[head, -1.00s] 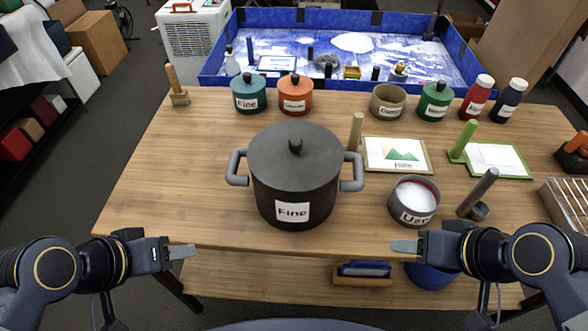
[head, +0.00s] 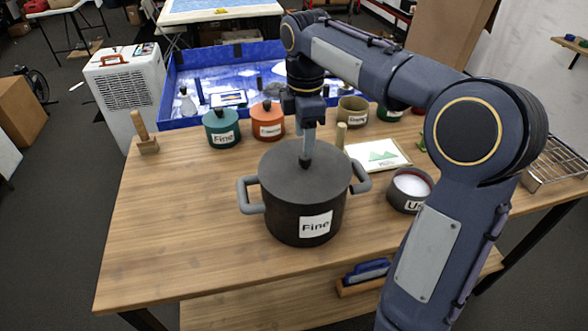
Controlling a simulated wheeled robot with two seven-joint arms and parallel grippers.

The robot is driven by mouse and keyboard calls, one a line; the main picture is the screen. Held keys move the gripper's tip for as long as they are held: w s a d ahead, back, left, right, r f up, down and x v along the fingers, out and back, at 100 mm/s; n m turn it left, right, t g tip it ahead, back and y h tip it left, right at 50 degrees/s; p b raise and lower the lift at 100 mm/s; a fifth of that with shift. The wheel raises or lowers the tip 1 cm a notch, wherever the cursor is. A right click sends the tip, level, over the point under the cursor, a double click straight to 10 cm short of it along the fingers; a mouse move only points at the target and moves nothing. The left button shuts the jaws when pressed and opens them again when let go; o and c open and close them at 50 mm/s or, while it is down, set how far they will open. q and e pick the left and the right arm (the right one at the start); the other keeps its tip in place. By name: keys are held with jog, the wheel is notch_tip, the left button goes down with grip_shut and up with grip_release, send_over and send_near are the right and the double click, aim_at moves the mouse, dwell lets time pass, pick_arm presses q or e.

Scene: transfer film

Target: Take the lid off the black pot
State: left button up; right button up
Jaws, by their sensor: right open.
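The black pot (head: 275,220) stands on the wooden table with a white "Fine" label on its front and a grey handle on each side. Its dark flat lid (head: 285,175) sits on top. My right gripper (head: 306,157) is above the lid, pointing straight down, with its fingers at the lid's small knob (head: 305,162). The jaws are open, and the fingers partly hide the knob. I cannot tell whether they touch it. My left gripper is out of view.
A green pot (head: 222,138) and an orange pot (head: 267,130) stand behind. A picture board (head: 392,156) and an open pot of white powder (head: 408,200) are to the right. My right arm hides much of the table's right side.

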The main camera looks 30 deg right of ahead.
aim_at(305, 162)
jog(key=f, duration=0.6)
jog(key=shift+s+d, duration=0.1)
jog(key=shift+s, duration=0.15)
jog(key=c, duration=1)
jog(key=shift+r, duration=0.1)
jog(key=shift+c, duration=0.2)
